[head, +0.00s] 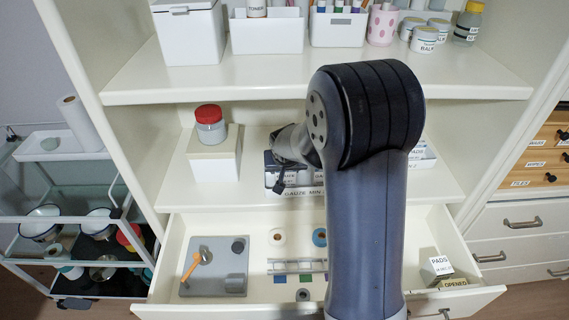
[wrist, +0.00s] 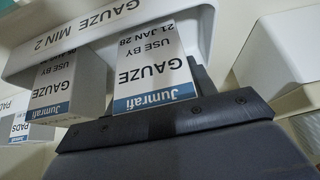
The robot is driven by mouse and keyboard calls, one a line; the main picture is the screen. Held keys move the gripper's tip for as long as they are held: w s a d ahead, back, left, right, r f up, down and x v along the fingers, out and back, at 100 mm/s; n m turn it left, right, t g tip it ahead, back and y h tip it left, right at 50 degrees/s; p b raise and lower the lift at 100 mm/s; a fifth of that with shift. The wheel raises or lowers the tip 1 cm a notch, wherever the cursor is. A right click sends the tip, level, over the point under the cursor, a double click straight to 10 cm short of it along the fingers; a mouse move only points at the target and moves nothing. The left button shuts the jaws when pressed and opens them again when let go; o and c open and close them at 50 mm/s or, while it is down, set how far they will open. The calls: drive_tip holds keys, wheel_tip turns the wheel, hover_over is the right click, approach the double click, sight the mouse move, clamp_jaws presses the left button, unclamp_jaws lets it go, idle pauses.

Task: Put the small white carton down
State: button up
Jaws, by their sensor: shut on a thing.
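The small white carton (wrist: 152,68), with a blue Jumrafi band and the words GAUZE, USE BY 21 JAN 28, is in front of my jaws in the wrist view. My gripper (wrist: 185,85) is shut on it; the carton hides part of the jaws. A second, similar gauze carton (wrist: 60,88) stands beside it, with a gap between them. Both are at a white bin labelled GAUZE MIN 2 (wrist: 115,22). In the head view the bin (head: 300,191) is on the middle shelf, partly behind my arm. I cannot tell whether the held carton touches the bin floor.
A red-lidded jar (head: 210,125) stands on a white box (head: 214,155) left of the bin. Below, an open drawer (head: 375,304) holds a grey tray (head: 213,262), rolls and a PADS carton (head: 437,267). The upper shelf (head: 260,83) overhangs the bin.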

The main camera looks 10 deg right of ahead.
drive_tip(key=shift+w+d+r+g+p, duration=0.1)
drive_tip(key=shift+w+r+g+p, duration=0.1)
drive_tip(key=shift+w+g+p, duration=0.3)
drive_tip(key=shift+s+f+g, duration=0.2)
drive_tip(key=shift+f+g, duration=0.1)
drive_tip(key=shift+f, duration=0.7)
drive_tip(key=shift+f+b, duration=0.25)
drive_tip(key=shift+b, duration=0.05)
drive_tip(key=o, duration=1)
drive_tip(key=shift+r, duration=0.1)
drive_tip(key=shift+c, duration=0.2)
drive_tip(key=shift+r, duration=0.15)
